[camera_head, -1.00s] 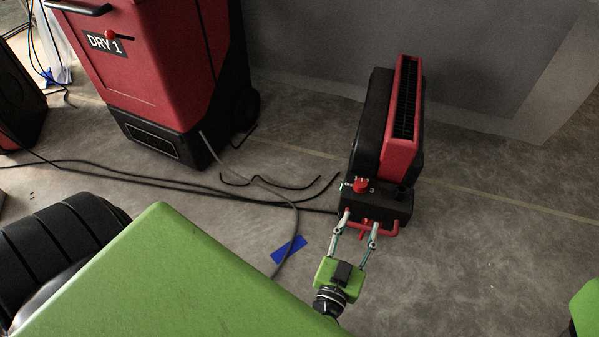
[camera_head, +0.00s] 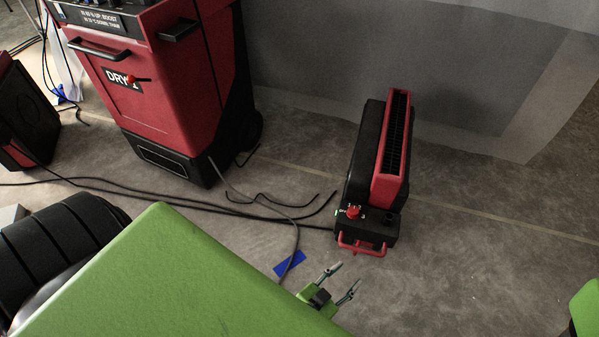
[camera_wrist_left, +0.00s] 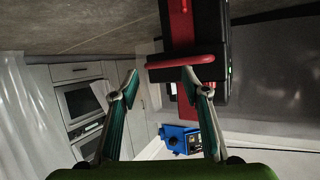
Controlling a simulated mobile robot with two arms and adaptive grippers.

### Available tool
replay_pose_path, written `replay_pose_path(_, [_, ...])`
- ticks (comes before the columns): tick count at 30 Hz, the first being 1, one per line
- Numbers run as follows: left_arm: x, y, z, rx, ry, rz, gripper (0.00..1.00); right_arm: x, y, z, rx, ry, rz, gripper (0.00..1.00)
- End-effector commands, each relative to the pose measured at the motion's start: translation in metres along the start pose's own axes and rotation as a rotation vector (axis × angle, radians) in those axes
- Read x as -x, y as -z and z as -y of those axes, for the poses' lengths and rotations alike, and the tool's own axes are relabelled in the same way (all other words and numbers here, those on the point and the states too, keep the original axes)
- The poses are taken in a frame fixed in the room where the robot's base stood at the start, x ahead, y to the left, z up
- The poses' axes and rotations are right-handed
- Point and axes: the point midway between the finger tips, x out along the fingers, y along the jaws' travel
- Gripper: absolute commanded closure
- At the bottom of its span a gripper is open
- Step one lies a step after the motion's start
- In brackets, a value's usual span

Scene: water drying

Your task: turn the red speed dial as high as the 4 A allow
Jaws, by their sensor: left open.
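The red speed dial (camera_head: 353,212) sits on top of the black front end of the air mover (camera_head: 391,140), a narrow black unit with a red slotted grille. A red handle (camera_head: 362,247) sticks out below the dial. The dial's pointer setting is too small to read. My left gripper (camera_head: 341,277) is open and empty, below and in front of the handle, apart from it. In the left wrist view the red handle (camera_wrist_left: 181,61) shows just beyond my open fingertips; the dial cannot be made out clearly there. My right gripper is not in view.
A large red and black dehumidifier marked DRY (camera_head: 160,90) stands at the back left. Black cables (camera_head: 180,204) run over the floor to the air mover. A blue patch (camera_head: 289,263) lies on the floor. Floor right of the air mover is clear.

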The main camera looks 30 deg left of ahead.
Motion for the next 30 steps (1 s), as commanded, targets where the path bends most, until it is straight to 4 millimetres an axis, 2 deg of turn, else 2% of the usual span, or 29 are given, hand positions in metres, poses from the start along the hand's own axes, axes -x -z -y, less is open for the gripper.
replay_pose_path(1, [0.008,0.001,0.001,-0.004,-0.012,0.031,0.58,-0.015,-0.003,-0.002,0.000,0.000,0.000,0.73])
replay_pose_path(8, [0.032,-0.029,0.005,-0.005,-0.058,0.176,0.58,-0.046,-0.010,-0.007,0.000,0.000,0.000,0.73])
replay_pose_path(17, [0.075,-0.070,0.015,-0.002,-0.089,0.374,0.58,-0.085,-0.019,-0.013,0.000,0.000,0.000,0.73])
replay_pose_path(24, [0.103,-0.094,0.023,0.004,-0.094,0.491,0.58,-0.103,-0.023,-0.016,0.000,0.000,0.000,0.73])
replay_pose_path(30, [0.115,-0.104,0.027,0.006,-0.094,0.537,0.58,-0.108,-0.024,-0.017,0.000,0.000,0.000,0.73])
